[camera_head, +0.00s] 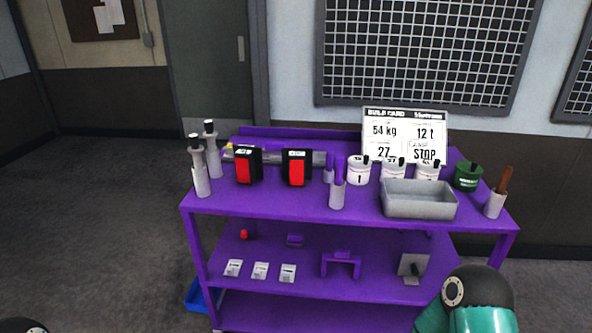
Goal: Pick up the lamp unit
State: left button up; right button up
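Two black boxes with red fronts, the left box (249,166) and the right box (296,168), stand upright side by side on the top of the purple cart (255,200). They look most like lamp units, but I cannot tell which one is meant. A small red item (246,234) sits on the shelf below and is too small to make out. Neither of my grippers is in view. A teal and black link of my own arm shows at the lower right, apart from the boxes.
Beside the boxes are white bottles (202,178), white tubs (358,170), a grey tray (420,204), a green pot (467,176) and a cup (495,204). A sign (403,136) stands behind. Purple holders (337,188) stand right of the boxes. The floor (110,230) at left is clear.

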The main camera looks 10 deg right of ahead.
aim_at(297, 163)
jog(key=u, duration=0.05)
jog(key=i, duration=1)
jog(key=z, duration=0.05)
